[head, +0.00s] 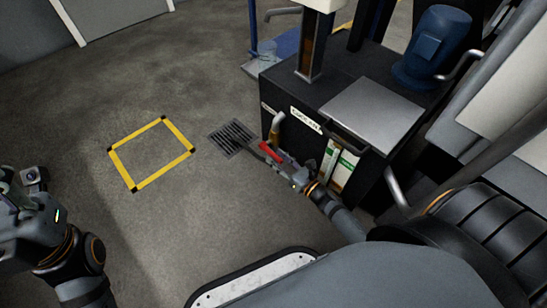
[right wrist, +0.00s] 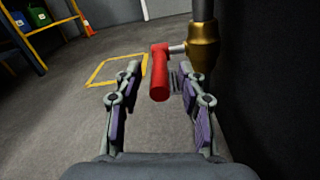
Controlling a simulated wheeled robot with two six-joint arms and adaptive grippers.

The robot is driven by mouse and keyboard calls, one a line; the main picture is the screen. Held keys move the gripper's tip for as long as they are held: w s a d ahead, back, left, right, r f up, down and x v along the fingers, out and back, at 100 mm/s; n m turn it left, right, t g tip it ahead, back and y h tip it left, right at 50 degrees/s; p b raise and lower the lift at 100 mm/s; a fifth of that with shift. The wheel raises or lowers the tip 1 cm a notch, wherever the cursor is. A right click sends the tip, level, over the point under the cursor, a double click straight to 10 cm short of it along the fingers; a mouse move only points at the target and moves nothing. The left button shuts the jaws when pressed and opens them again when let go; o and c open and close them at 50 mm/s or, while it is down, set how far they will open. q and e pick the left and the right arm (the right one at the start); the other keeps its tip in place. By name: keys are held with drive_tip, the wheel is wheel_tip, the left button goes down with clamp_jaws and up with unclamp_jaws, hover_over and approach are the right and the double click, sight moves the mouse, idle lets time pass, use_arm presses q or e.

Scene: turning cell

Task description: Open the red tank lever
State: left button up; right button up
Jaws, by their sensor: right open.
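The red lever (head: 270,152) sits on a valve at the left side of the black tank (head: 288,80). In the right wrist view the red lever (right wrist: 159,74) points toward the camera from the brass valve body (right wrist: 202,45), with a pipe above it. My right gripper (head: 277,160) is at the lever. In the right wrist view its two fingers (right wrist: 159,85) are spread, one on each side of the lever, with gaps between. My left gripper (head: 30,185) is at the left edge of the head view, far from the tank; its fingers do not show clearly.
A floor drain grate (head: 232,137) lies beside the tank. A yellow square (head: 151,152) is marked on open floor to the left. A blue motor (head: 432,47) and a metal lid (head: 372,108) are on the tank top. The dark tank wall (right wrist: 270,90) is close on the gripper's right.

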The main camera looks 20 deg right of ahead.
sight(272, 153)
drive_tip(key=shift+x, duration=1.15)
drive_tip(key=shift+c, duration=0.4)
clamp_jaws()
